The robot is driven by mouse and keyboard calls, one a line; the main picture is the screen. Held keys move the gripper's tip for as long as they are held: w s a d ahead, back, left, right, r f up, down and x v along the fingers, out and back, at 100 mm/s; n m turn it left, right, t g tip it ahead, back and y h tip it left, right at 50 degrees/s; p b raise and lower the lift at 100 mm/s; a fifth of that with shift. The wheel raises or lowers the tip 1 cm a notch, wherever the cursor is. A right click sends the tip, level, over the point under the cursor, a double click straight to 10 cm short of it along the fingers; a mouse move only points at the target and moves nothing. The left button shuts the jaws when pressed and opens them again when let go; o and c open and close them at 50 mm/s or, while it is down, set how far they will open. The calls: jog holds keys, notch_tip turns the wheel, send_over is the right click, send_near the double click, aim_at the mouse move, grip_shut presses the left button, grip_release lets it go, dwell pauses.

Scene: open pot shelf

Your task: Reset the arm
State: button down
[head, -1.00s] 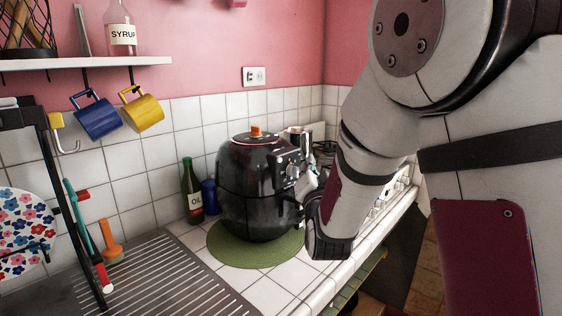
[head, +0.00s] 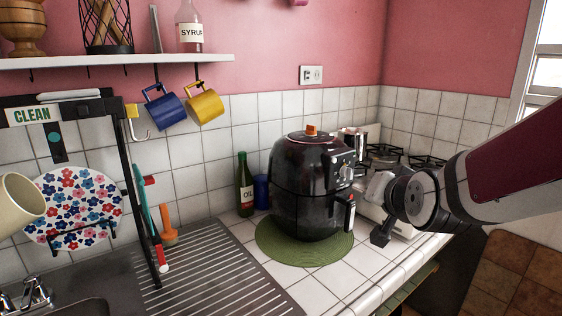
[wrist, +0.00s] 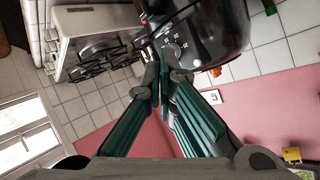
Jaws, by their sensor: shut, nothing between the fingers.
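My gripper (wrist: 163,88) shows in the wrist view with its teal-lined fingers drawn together at the tips and nothing between them. In the head view my arm comes in from the right, and its dark end is beside the black air fryer (head: 308,190). My wrist covers part of the counter and stove there, and the fingers are hard to make out in that view. In the wrist view the air fryer (wrist: 205,30) is beyond the fingertips; I cannot tell the exact gap.
The air fryer stands on a round green mat (head: 285,253). A stove (head: 385,155) is behind my wrist. An oil bottle (head: 244,185) and blue can (head: 261,192) stand left of the fryer. Blue and yellow mugs (head: 205,106) hang under the shelf (head: 110,62).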

jog(key=s+f+n+g, duration=0.1)
jog(key=s+g, duration=0.3)
jog(key=s, duration=1)
jog(key=s+f+n+g, duration=0.2)
jog(key=s+n+g, duration=0.2)
jog(key=s, duration=1)
jog(key=shift+s+d+f+g, duration=0.25)
jog(key=shift+s+f+g, duration=0.05)
jog(key=shift+s+g, duration=0.1)
jog(key=c, duration=2.3)
grip_release()
